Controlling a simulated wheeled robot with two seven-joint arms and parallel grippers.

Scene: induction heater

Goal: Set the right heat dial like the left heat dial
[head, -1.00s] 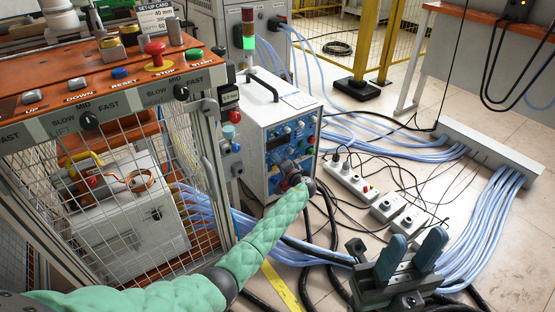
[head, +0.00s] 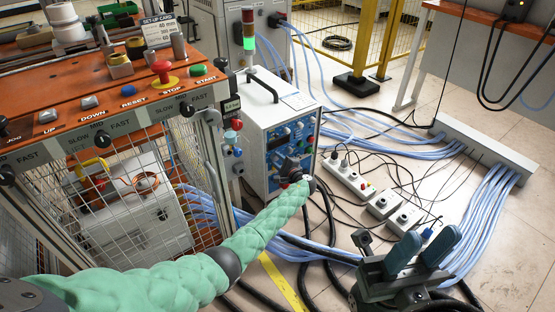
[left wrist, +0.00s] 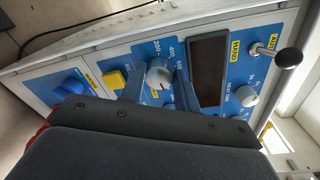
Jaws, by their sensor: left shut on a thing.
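The white heater cabinet (head: 259,130) has a blue control panel on its front. My left gripper (head: 298,170) is at this panel and hides part of it. In the left wrist view, my left gripper (left wrist: 157,88) is shut on a grey dial (left wrist: 158,72), with a finger on each side. Scale numbers such as 200 and 400 stand around this dial. A second grey dial (left wrist: 245,95), labelled heat time, sits right of the dark display (left wrist: 207,70). I cannot read either pointer clearly. My right gripper (head: 420,252) is open and empty, away from the panel.
A yellow button (left wrist: 112,79), a blue knob (left wrist: 68,87) and a black-balled lever (left wrist: 288,54) are on the same panel. An orange-topped console (head: 110,95) stands to the left. Power strips (head: 347,176) and cables cover the floor to the right.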

